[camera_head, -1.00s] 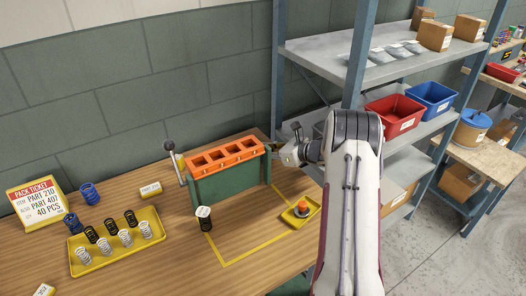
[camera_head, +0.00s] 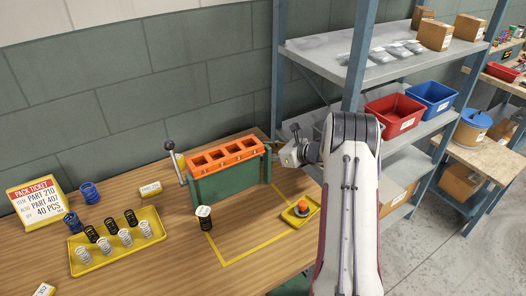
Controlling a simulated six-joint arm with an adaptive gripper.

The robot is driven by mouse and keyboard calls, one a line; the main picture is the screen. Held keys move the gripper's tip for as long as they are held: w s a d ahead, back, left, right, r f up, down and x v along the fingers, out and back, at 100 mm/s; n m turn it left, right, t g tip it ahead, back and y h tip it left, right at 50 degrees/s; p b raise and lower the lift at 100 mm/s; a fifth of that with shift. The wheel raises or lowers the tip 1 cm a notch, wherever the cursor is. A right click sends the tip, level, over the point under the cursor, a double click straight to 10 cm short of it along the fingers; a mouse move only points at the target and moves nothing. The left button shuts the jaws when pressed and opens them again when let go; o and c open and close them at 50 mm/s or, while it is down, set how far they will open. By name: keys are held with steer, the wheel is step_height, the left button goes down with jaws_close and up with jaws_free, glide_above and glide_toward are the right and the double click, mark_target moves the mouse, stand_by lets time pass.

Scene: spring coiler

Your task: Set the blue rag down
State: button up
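I see no blue rag in this view. My gripper (camera_head: 281,157) is at the right end of the green coiler block with the orange slotted top (camera_head: 226,156). Its fingers point left toward the block's back right corner. The fingertips are small and partly hidden there, so I cannot tell whether they are open, shut or holding something.
A yellow tray (camera_head: 92,264) holds several black and white springs. Blue springs (camera_head: 89,193) and a pack ticket (camera_head: 41,201) stand at left. A white-topped black spring (camera_head: 204,218) stands before the block. A small yellow tray (camera_head: 290,220) holds an orange button. Metal shelves stand right.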

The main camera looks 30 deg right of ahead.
steer(key=shift+r, duration=0.15)
steer(key=shift+v, duration=6)
steer(key=shift+w+r+m, duration=0.3)
steer(key=shift+w+r, duration=0.05)
steer(key=shift+r, duration=0.1)
steer(key=w+r+m+h, duration=0.3)
steer(key=r+m, duration=0.2)
steer(key=r, duration=0.3)
steer(key=s+a+r+m+h, duration=0.3)
steer(key=a+r+m, duration=0.2)
steer(key=r+m, duration=0.3)
steer(key=s+a+r+m+h, duration=0.2)
steer(key=a+r+m+h, duration=0.15)
steer(key=r+m, duration=0.4)
steer(key=s+a+f+m+g+y, duration=0.1)
steer(key=s+a+f+m+g, duration=0.1)
steer(key=s+a+m, duration=0.4)
steer(key=s+a+f+m+g+y, duration=0.2)
steer(key=s+a+m, duration=0.5)
steer(key=s+a, duration=0.4)
steer(key=s+a+f+m+g+y, duration=0.1)
steer(key=s+a+m, duration=0.5)
steer(key=s, duration=1.1)
steer(key=a+f+g, duration=0.1)
steer(key=a, duration=0.1)
steer(key=shift+a+f+g, duration=0.3)
steer(key=shift+f+g, duration=0.1)
